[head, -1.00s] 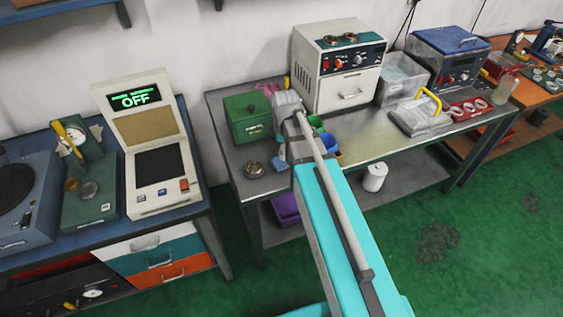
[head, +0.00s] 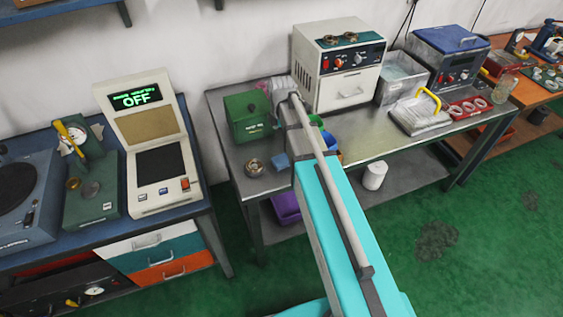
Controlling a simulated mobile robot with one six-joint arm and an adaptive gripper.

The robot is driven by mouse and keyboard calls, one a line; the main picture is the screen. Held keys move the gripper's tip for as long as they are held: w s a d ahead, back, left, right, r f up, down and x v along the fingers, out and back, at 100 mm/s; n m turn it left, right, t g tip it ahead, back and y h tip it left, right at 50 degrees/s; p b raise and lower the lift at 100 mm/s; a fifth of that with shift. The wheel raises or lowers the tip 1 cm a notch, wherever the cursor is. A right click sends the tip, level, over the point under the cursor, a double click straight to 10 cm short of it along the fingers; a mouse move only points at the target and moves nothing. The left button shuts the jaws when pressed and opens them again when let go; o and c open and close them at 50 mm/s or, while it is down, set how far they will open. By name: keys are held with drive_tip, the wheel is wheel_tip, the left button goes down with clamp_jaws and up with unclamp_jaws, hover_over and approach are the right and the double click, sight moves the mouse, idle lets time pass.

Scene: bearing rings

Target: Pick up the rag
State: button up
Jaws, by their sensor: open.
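A small blue patch (head: 281,161), cloth-like, lies on the grey workbench (head: 232,158) near its front left edge, beside my arm. A crumpled pink thing (head: 262,87) lies at the back of the bench behind the green box, partly covered by my wrist. Both are small, and I cannot tell for certain which is the rag. My arm reaches over the bench, with its light grey wrist near the pink thing. My gripper's fingers are hidden behind my own arm, so no hold on anything shows.
A green box (head: 250,118) and a round metal part (head: 254,167) stand left of my arm. A cream oven (head: 338,75) stands at the back right. Coloured bins (head: 328,140) sit close to my arm's right side.

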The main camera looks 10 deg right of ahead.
drive_tip(key=shift+f, duration=0.1)
drive_tip(key=b, duration=0.9)
hover_over(281, 160)
wheel_tip(281, 160, down, 8)
drive_tip(key=shift+f, duration=0.25)
drive_tip(key=shift+f, duration=0.15)
wheel_tip(281, 160, down, 5)
drive_tip(key=b, duration=0.5)
drive_tip(key=shift+w+d, duration=0.1)
idle(0.7)
drive_tip(key=c, duration=0.8)
